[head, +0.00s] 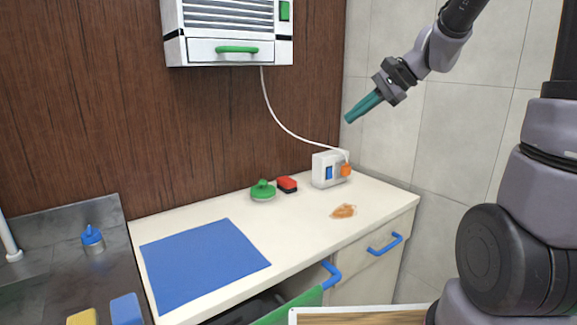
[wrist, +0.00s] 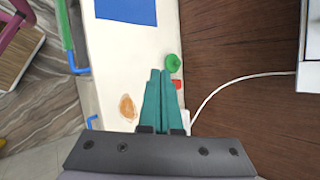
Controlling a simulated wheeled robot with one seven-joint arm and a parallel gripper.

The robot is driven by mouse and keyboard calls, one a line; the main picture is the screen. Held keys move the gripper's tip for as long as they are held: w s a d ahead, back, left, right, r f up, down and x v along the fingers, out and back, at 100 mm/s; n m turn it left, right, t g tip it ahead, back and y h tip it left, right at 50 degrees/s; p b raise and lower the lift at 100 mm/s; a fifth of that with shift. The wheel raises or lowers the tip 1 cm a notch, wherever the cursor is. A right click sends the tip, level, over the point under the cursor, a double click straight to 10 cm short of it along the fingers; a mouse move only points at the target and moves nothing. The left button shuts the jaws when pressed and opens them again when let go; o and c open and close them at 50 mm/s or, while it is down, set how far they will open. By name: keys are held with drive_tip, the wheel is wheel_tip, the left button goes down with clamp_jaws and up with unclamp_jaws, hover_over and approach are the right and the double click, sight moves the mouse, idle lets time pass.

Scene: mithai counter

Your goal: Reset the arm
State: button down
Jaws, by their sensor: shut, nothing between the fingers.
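My gripper (head: 350,118) is raised in the air at the upper right of the head view, in front of the tiled wall and well above the counter. Its teal fingers are together and hold nothing. In the wrist view my gripper (wrist: 160,73) points down over the counter (wrist: 112,70), its fingertips appearing beside a green lid-like thing (wrist: 173,63). My arm reaches in from the upper right in the head view.
The counter (head: 300,215) bears a blue mat (head: 205,262), the green lid (head: 263,190), a red block (head: 287,184), a brown stain (head: 343,211) and a socket box (head: 325,170) with a cable. A wall unit (head: 228,30) hangs left. A green-fronted drawer (head: 290,310) is open.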

drive_tip(key=s+d+r+n+t+h, duration=0.1)
drive_tip(key=s+d+r+n+h, duration=0.1)
drive_tip(key=s, duration=0.6)
drive_tip(key=s+d+r+n+t+h, duration=0.2)
drive_tip(key=s+d+n+h, duration=0.2)
drive_tip(key=s, duration=0.5)
drive_tip(key=shift+s+d+n+h, duration=0.15)
drive_tip(key=shift+d+n+h, duration=0.3)
drive_tip(key=shift+d, duration=0.65)
